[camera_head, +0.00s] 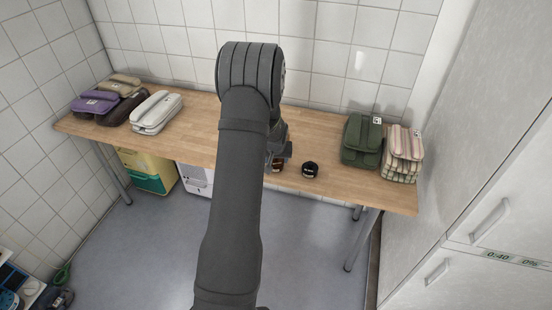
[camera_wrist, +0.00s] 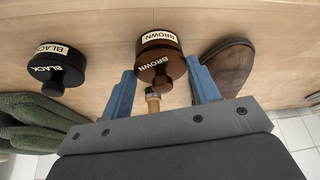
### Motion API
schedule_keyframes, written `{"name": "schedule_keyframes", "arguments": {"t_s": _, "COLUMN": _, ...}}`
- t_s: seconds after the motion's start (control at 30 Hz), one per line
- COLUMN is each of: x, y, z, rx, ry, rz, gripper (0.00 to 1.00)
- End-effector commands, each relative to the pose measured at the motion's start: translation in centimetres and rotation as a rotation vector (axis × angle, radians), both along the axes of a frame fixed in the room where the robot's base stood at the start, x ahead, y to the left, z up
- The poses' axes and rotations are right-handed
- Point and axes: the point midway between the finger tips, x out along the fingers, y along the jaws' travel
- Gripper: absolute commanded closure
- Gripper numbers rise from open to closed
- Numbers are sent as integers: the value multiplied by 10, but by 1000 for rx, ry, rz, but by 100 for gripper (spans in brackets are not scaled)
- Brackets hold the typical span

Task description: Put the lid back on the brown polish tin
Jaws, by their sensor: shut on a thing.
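The brown polish tin and its knobbed lid show in the wrist view as one dark brown round shape, with a cream BROWN label (camera_wrist: 159,37) on its far side. The brown lid (camera_wrist: 152,61) faces the camera between the two blue fingers of my gripper (camera_wrist: 160,72), which is shut on it. I cannot tell whether the lid is seated on the tin or held just above it. In the head view my gripper (camera_head: 287,151) is low over the bench, and the brown tin (camera_head: 277,168) is partly hidden by my arm.
A black polish tin (camera_wrist: 55,64) with a knobbed lid stands left of the brown one in the wrist view; it also shows in the head view (camera_head: 310,170). A brown shoe (camera_wrist: 230,66) lies close to the right finger. Green (camera_head: 361,142) and striped bags (camera_head: 402,153) stand at the bench's right.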

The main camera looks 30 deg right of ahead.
Motion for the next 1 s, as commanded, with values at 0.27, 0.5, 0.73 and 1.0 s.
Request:
{"name": "schedule_keyframes", "arguments": {"t_s": 0.27, "x": 0, "y": 0, "z": -1, "rx": 0, "ry": 0, "rz": 0, "gripper": 66}}
{"name": "schedule_keyframes", "arguments": {"t_s": 0.5, "x": 0, "y": 0, "z": -2, "rx": 0, "ry": 0, "rz": 0, "gripper": 66}}
{"name": "schedule_keyframes", "arguments": {"t_s": 0.73, "x": 0, "y": 0, "z": -2, "rx": 0, "ry": 0, "rz": 0, "gripper": 66}}
{"name": "schedule_keyframes", "arguments": {"t_s": 1.0, "x": 0, "y": 0, "z": -2, "rx": 0, "ry": 0, "rz": 0, "gripper": 19}}
